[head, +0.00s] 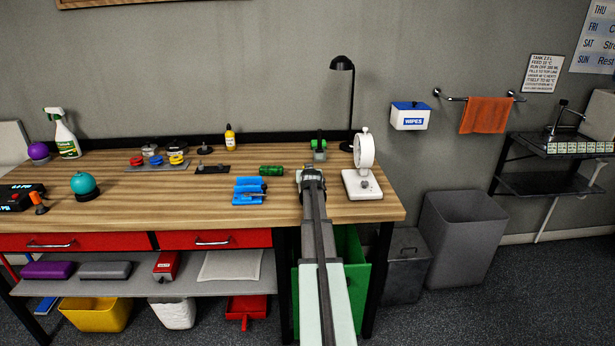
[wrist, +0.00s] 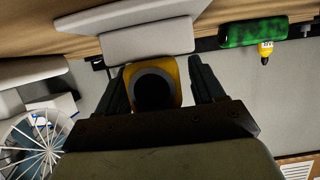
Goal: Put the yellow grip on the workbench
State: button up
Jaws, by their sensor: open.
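The wooden workbench (head: 150,205) runs along the wall in the head view, and its wood edge (wrist: 215,12) shows at the top of the wrist view. My gripper (head: 312,178) is over the bench's right part, left of the white dial stand. In the wrist view its two dark fingers (wrist: 155,72) are apart. A yellow piece with a dark round end (wrist: 184,80), which looks like the yellow grip, is between them. I cannot tell whether the fingers touch it or whether it rests on anything. In the head view it is hidden or too small to make out.
The white dial stand (head: 362,186) is close on the right. A black lamp (head: 342,64) stands behind. Bare wood is free at the bench's front middle.

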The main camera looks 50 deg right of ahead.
jog(key=c, duration=1.2)
jog(key=shift+r, duration=5.05)
jog(key=shift+s+a+f, duration=0.1)
jog(key=shift+a+f, duration=0.05)
jog(key=shift+f, duration=0.15)
jog(key=s+a, duration=0.4)
jog(key=a, duration=0.1)
jog(key=w+a+r+n+t+y, duration=0.1)
jog(key=w+a, duration=0.4)
jog(key=a, duration=1.6)
jog(key=w+a+r+n+t+y, duration=0.1)
jog(key=w+a+r+n+y, duration=0.2)
jog(key=a, duration=1.8)
jog(key=w+a+r+n+t+y, duration=0.2)
jog(key=w+a+n+y, duration=0.3)
jog(key=a, duration=1.6)
jog(key=shift+w+a+r+y, duration=0.1)
jog(key=shift+w+y, duration=0.05)
jog(key=shift+w, duration=0.55)
jog(key=shift+w+a+r+y, duration=0.1)
jog(key=shift+w+y, duration=0.05)
jog(key=shift+w, duration=0.55)
